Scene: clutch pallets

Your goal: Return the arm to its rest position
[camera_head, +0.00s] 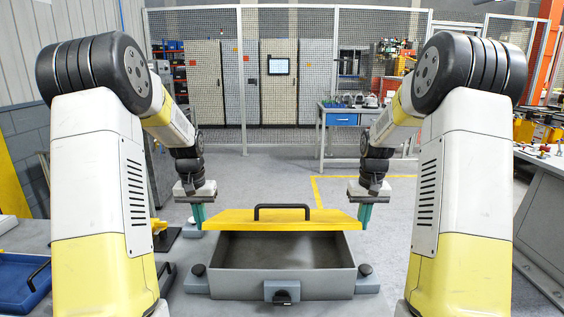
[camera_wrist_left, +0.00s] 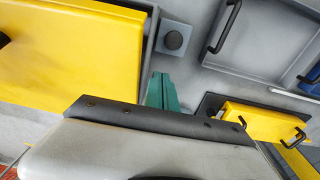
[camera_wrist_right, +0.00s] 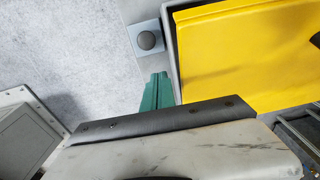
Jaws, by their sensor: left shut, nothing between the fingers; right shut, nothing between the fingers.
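My left gripper (camera_head: 198,215) has teal fingers, closed together and empty, pointing down at the left end of a yellow lid (camera_head: 270,221). It also shows in the left wrist view (camera_wrist_left: 162,92). My right gripper (camera_head: 366,214) is likewise shut and empty at the lid's right end, and shows in the right wrist view (camera_wrist_right: 157,92). The yellow lid has a black handle (camera_head: 283,207) and appears over the back part of a grey bin (camera_head: 282,294). The bin's front interior is open and looks empty. Whether the fingers touch the lid I cannot tell.
A blue tray (camera_head: 22,282) lies at the lower left. Dark round knobs (camera_head: 366,270) flank the bin. A workbench (camera_head: 345,118) with a blue drawer stands behind, before a mesh fence (camera_head: 290,60). A table with parts (camera_head: 545,165) is at the right. Open floor lies beyond the bin.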

